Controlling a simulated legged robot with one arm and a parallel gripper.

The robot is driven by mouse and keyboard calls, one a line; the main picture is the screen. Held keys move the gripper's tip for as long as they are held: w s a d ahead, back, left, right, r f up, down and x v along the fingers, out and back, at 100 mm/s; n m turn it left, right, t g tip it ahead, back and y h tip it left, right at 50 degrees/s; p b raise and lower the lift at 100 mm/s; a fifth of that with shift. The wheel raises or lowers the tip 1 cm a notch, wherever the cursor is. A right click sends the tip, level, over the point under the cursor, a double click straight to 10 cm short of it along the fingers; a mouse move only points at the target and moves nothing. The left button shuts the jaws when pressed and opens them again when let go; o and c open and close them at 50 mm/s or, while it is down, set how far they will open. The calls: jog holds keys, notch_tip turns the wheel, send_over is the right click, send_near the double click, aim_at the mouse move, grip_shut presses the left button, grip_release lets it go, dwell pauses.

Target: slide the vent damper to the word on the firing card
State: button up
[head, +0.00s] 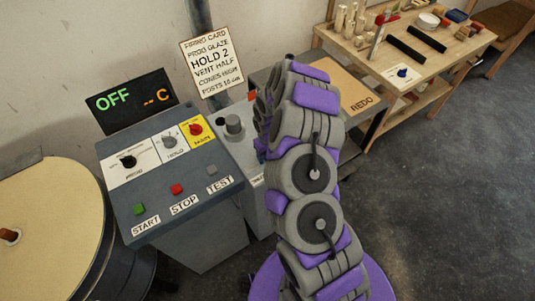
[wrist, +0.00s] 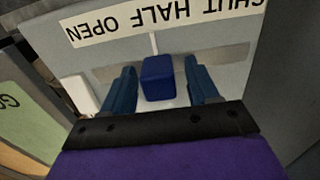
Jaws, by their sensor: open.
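The firing card (head: 211,62) hangs at the back in the head view and reads "VENT HALF" among its lines. In the wrist view, the damper's label strip (wrist: 165,23) appears upside down with the words SHUT, HALF and OPEN. The blue damper knob (wrist: 158,78) stands in a pale slot below the strip. A thin white line above the knob points to the strip near the HALF end facing OPEN. My gripper (wrist: 162,88) is open, with one blue finger on each side of the knob and small gaps visible. In the head view my arm hides the damper and gripper.
The control box (head: 175,165) with display, dials and START, STOP and TEST buttons stands left of my arm. A round kiln-like drum (head: 45,215) is at far left. A wooden workbench (head: 440,50) with tools stands back right. Floor at right is clear.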

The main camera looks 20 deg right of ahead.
notch_tip(320, 180, up, 17)
jog(key=p, duration=0.2)
jog(key=shift+r, duration=0.15)
dwell(0.6)
jog(key=s+a+r+b, duration=0.1)
jog(key=s+a+r, duration=0.2)
jog(key=s+r, duration=0.45)
jog(key=s+a+r, duration=0.2)
jog(key=s+r, duration=0.5)
jog(key=s, duration=0.2)
jog(key=s+r+m+g+b, duration=0.1)
jog(key=s+r+m, duration=0.2)
jog(key=s, duration=1.8)
jog(key=shift+r+g, duration=0.2)
jog(key=shift+g, duration=0.2)
jog(key=shift+d, duration=0.25)
